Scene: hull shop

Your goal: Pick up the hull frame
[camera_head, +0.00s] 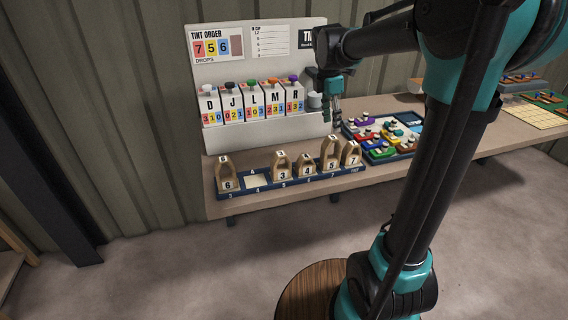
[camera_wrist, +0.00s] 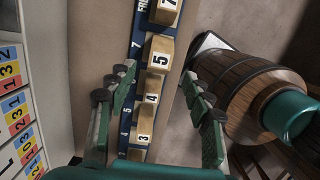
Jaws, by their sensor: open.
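Several tan wooden hull frames with number labels stand on a blue numbered rack (camera_head: 258,193) at the bench's front edge. From left they read 6 (camera_head: 228,178), 3 (camera_head: 281,166), 4 (camera_head: 306,165), 5 (camera_head: 330,153) and 7 (camera_head: 351,153); slot 4 is empty. The picture does not single out one frame. My gripper (camera_head: 332,112) is open and empty above the bench, behind the frames. In the wrist view its fingers (camera_wrist: 155,78) spread to either side of the rack, with frames 5 (camera_wrist: 158,56), 4 (camera_wrist: 151,94) and 3 (camera_wrist: 144,127) visible between them.
Lettered drop dispensers (camera_head: 250,102) stand behind the rack under a tint order board (camera_head: 262,50). A tray of coloured blocks (camera_head: 382,137) lies to the right. A wooden barrel (camera_wrist: 245,88) stands in front of the bench. The bench between rack and dispensers is clear.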

